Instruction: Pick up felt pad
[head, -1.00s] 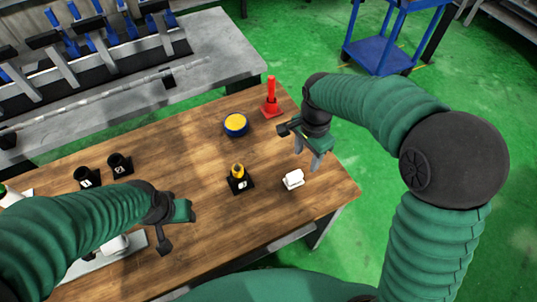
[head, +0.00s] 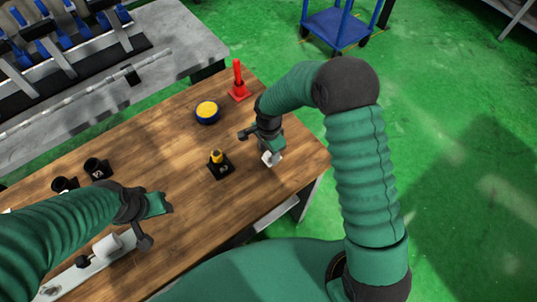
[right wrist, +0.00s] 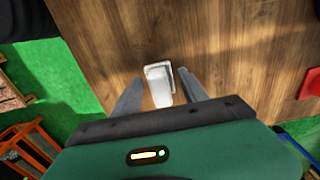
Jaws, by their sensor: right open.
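The small white block, which I take for the felt pad, lies near the right end of the wooden table; it shows in the head view (head: 274,159) and in the right wrist view (right wrist: 159,84). My right gripper (head: 268,157) is just over it, hiding part of it in the head view. In the right wrist view, my right gripper (right wrist: 159,90) is open, one finger each side of the white block, with gaps visible. My left gripper (head: 164,207) hangs over the table's left part; its finger opening cannot be made out.
A black holder with a yellow-topped piece (head: 217,158) stands left of the white block. A blue and yellow round container (head: 207,111) and a red post (head: 238,82) stand behind. Black cups (head: 97,168) are at left. The table's right edge (head: 322,160) is close.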

